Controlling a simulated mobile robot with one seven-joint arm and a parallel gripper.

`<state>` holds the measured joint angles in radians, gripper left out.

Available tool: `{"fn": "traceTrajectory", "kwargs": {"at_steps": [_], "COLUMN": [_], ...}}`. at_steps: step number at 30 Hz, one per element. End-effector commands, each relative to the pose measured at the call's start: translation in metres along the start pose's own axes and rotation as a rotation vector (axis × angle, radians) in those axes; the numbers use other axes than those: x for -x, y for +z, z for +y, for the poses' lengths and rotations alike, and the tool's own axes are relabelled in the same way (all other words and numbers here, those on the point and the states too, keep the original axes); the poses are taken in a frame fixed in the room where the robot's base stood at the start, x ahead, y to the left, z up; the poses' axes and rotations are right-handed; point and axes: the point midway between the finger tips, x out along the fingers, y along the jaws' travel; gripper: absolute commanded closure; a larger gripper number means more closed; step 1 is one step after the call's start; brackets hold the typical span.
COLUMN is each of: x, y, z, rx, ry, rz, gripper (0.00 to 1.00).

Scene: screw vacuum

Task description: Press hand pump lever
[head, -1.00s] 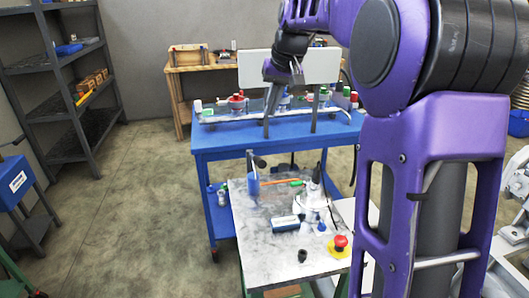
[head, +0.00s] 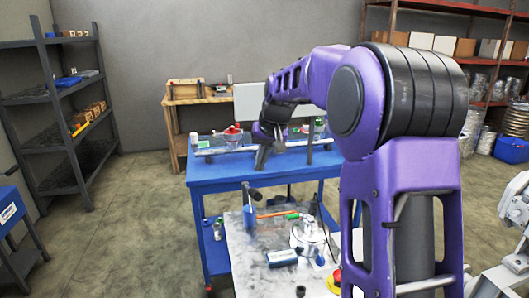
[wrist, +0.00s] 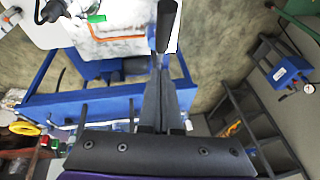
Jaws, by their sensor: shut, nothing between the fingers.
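The hand pump (head: 249,216) is a blue upright cylinder with a dark lever (head: 253,191) on top. It stands at the back left of the small grey-topped table. My gripper (head: 260,160) is shut and empty, and shows above the lever in the head view. In the wrist view, my shut fingers (wrist: 160,75) point at a black bar, which looks like the lever (wrist: 166,28). The bar lines up with the fingertips; I cannot tell whether they touch. The pump body is mostly hidden there.
An orange hose (head: 276,213) runs from the pump. A blue table (head: 205,172) stands behind. Open floor lies left.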

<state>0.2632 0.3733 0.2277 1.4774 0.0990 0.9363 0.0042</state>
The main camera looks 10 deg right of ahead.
Motion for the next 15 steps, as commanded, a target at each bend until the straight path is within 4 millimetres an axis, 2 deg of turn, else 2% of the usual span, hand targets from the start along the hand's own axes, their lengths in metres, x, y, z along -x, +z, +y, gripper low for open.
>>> {"fn": "traceTrajectory", "kwargs": {"at_steps": [1, 6, 15], "x": [-0.013, -0.031, -0.04], "y": [0.001, 0.018, 0.028], "z": [0.0, 0.0, 0.0], "rx": [0.0, 0.001, 0.001], "ry": [0.0, 0.0, 0.0], "rz": [-0.004, -0.002, 0.001], "gripper": [1.0, 1.0, 1.0]}}
